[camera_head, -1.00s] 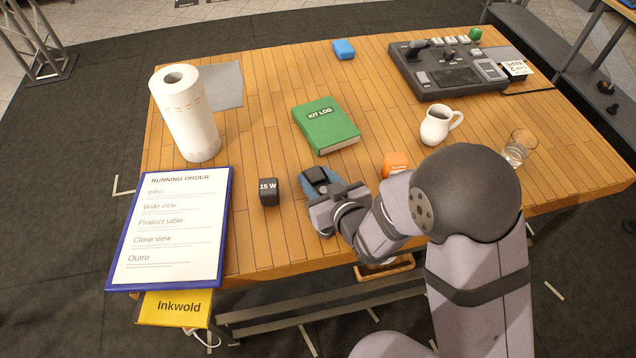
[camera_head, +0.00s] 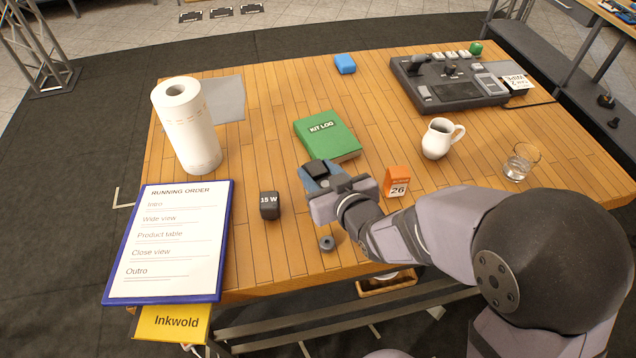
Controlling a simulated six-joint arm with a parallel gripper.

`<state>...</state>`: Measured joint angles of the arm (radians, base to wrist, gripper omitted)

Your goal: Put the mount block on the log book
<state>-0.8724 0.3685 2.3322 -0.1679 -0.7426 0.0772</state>
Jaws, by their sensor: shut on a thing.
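The log book (camera_head: 336,140) is a green book labelled "KIT LOG", lying flat in the middle of the wooden table. My gripper (camera_head: 318,176) is shut on a dark block, which I take to be the mount block (camera_head: 314,167). The block is just in front of the log book's near left edge in the picture. Its height above the table is hard to tell from this view.
A black "15 W" cube (camera_head: 269,205) stands left of my gripper, a small grey round piece (camera_head: 327,243) in front. An orange calendar block (camera_head: 397,181), white jug (camera_head: 437,138) and glass (camera_head: 520,163) stand right. A paper roll (camera_head: 186,125) and clipboard (camera_head: 171,240) are left.

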